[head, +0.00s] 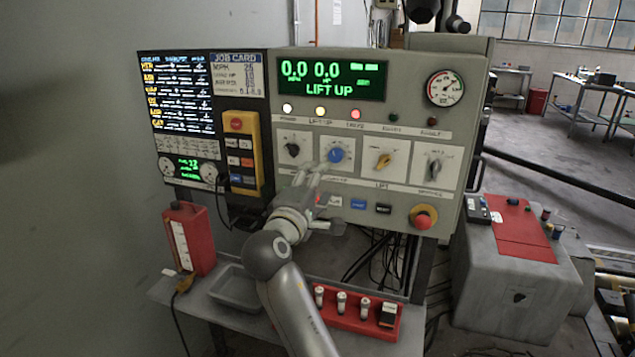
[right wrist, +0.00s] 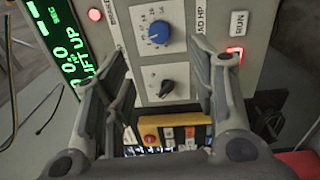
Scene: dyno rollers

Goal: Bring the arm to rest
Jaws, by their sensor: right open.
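My right arm (head: 290,285) reaches up from the bottom of the head view to the grey control panel (head: 470,90). My right gripper (head: 318,175) is in front of the panel, just below and left of the blue knob (head: 336,155). In the right wrist view the gripper (right wrist: 160,55) has its fingers spread wide. The blue knob (right wrist: 158,32) and a black knob (right wrist: 167,88) show between the fingers, with clear space on both sides. The gripper holds nothing. My left gripper is not in view.
The panel display (head: 330,78) reads 0.0, 0.0 and LIFT UP. A red stop button (head: 423,218) sits low right. Below are a red can (head: 190,238), a grey tray (head: 237,288) and a red holder (head: 352,320). A yellow pendant (head: 240,125) hangs left of the panel.

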